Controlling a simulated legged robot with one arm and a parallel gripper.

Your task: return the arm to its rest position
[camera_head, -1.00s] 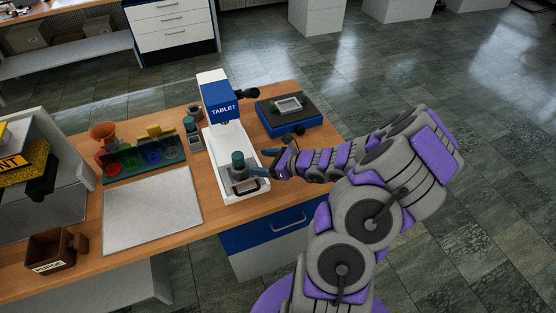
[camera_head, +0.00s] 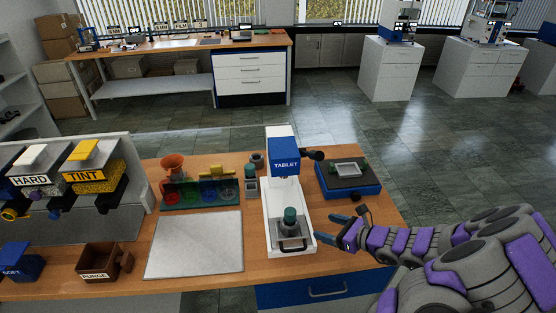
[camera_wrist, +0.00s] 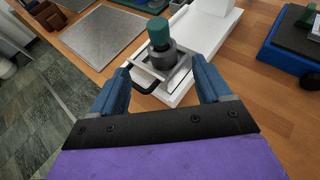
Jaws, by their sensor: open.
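My arm reaches in from the lower right in the head view. My gripper (camera_head: 333,229) is open and empty, just right of the white base of the tablet press (camera_head: 286,158). A dark cylinder with a green top (camera_head: 290,219) stands upright on the press's base, in front of its blue head. In the wrist view my two blue fingers are spread apart, and the green-topped cylinder (camera_wrist: 160,44) shows beyond the gap between them. The fingers appear apart from it.
A blue scale-like device (camera_head: 348,178) sits right of the press. A white mat (camera_head: 195,245), coloured cups in a rack (camera_head: 202,192) and a brown PURGE box (camera_head: 100,262) lie left. HARD and TINT dispensers (camera_head: 90,165) stand far left. Floor is open right of the table.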

